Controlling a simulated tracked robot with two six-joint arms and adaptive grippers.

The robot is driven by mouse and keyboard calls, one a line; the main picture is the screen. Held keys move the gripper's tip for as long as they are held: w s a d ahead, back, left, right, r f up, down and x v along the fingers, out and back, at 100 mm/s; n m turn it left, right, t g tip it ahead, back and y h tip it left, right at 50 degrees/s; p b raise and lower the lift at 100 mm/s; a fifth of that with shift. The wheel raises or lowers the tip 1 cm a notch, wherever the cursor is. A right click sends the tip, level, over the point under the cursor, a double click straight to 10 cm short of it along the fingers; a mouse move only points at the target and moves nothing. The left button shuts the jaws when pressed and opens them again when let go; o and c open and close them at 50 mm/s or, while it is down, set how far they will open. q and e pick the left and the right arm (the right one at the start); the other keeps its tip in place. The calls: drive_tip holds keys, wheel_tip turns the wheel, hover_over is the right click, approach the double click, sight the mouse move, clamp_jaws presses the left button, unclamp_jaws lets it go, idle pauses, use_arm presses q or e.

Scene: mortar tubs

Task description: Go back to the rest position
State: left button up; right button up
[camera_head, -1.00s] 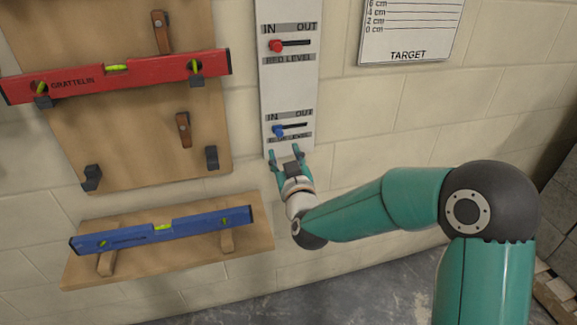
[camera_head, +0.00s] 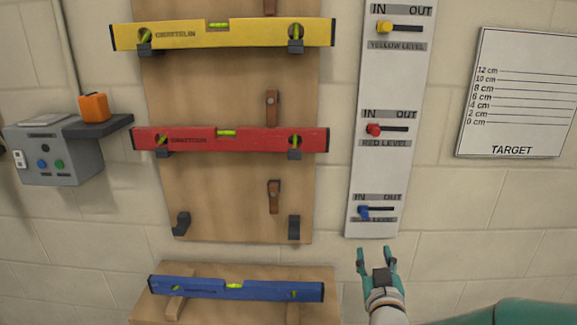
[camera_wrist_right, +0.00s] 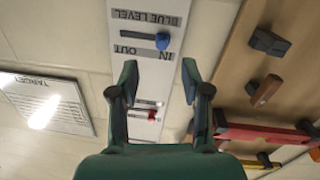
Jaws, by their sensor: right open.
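My right gripper (camera_head: 376,262) is open and empty, just below the bottom end of the white slider panel (camera_head: 385,150) in the head view. In the right wrist view its two teal fingers (camera_wrist_right: 160,85) stand apart with nothing between them. The blue slider knob (camera_head: 363,212) is at the IN end of its slot, above the gripper and apart from it; it also shows in the right wrist view (camera_wrist_right: 163,41). The red knob (camera_head: 374,129) and the yellow knob (camera_head: 384,27) are also at their IN ends. My left gripper is not in view.
A blue level (camera_head: 235,291) lies on the wooden shelf (camera_head: 320,275). A red level (camera_head: 230,141) and a yellow level (camera_head: 225,34) rest on hooks on the board. A TARGET sheet (camera_head: 517,95) hangs at right. A grey box (camera_head: 60,155) and orange object (camera_head: 94,107) are at left.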

wheel_tip(320, 180, down, 15)
drive_tip(key=s+n+g+y, duration=0.1)
drive_tip(key=s+g, duration=0.1)
drive_tip(key=g, duration=0.1)
drive_tip(key=s+a+f+g+y, duration=0.25)
drive_tip(key=s+f, duration=0.35)
drive_tip(key=f, duration=0.3)
drive_tip(key=s+a+f+g+y, duration=0.1)
drive_tip(key=s+a+f+g, duration=0.3)
drive_tip(key=f, duration=0.6)
drive_tip(key=s+a+f+m+g+y, duration=0.1)
drive_tip(key=s+a+f+g, duration=0.2)
drive_tip(key=s, duration=0.6)
drive_tip(key=s+a+f+m+g+y, duration=0.2)
drive_tip(key=s+g, duration=0.2)
drive_tip(key=s, duration=0.4)
wheel_tip(320, 180, up, 16)
drive_tip(key=p, duration=1.5)
drive_tip(key=shift+d+f+p, duration=0.15)
drive_tip(key=shift+f+p, duration=0.1)
drive_tip(key=shift+p, duration=0.05)
drive_tip(key=shift+w+f, duration=0.1)
drive_tip(key=shift+w, duration=0.05)
